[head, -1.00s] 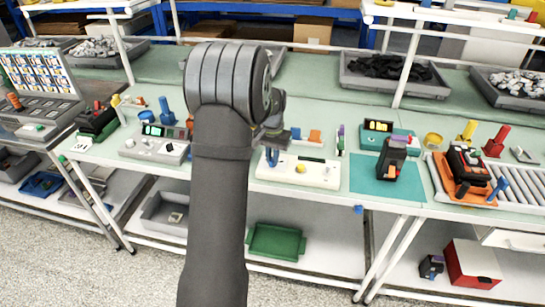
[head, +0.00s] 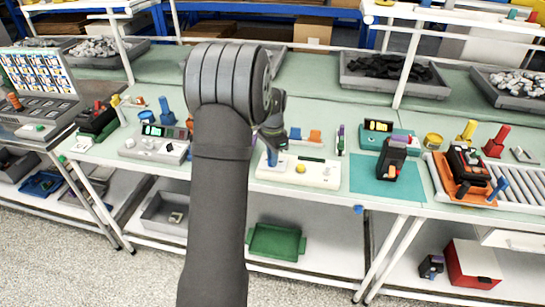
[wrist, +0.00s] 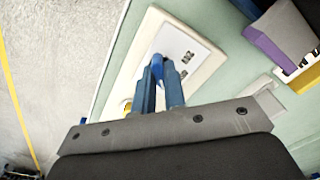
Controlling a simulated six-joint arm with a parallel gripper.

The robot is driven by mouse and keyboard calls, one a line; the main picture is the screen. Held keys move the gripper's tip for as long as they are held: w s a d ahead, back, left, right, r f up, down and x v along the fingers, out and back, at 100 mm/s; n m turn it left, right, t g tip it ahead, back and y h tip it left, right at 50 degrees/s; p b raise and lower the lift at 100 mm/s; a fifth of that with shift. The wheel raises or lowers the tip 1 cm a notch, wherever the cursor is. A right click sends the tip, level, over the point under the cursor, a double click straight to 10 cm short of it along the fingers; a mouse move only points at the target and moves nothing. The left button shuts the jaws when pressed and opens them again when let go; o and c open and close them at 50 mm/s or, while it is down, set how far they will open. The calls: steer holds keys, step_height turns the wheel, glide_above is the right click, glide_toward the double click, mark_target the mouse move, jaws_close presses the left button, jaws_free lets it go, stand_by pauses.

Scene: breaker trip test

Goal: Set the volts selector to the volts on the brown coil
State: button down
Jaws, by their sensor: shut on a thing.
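A cream-white panel (head: 318,174) lies on the bench, with a yellow button (head: 300,168) and a dark slot on it. It also shows in the wrist view (wrist: 205,68), with small dark marks on a paler plate. My gripper (head: 272,155) is over the panel's left end. In the wrist view its blue fingers (wrist: 160,78) are shut on a small blue knob (wrist: 157,62) standing on the plate. The knob looks like a selector; its setting is too small to read. I cannot make out a brown coil or its volts marking.
A grey unit with a lit display (head: 160,131) stands left of my arm. A teal mat (head: 365,185) with a black device (head: 391,160) lies right of the panel, near a teal unit with a yellow display (head: 378,126). Rollers (head: 520,180) are far right.

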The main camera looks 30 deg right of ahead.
stand_by(0.4)
steer(key=c, duration=1.5)
jaws_free()
steer(key=shift+r, duration=0.15)
step_height(320, 180, up, 17)
steer(key=shift+r, duration=0.1)
step_height(320, 180, down, 18)
steer(key=shift+r, duration=0.25)
steer(key=shift+r, duration=0.15)
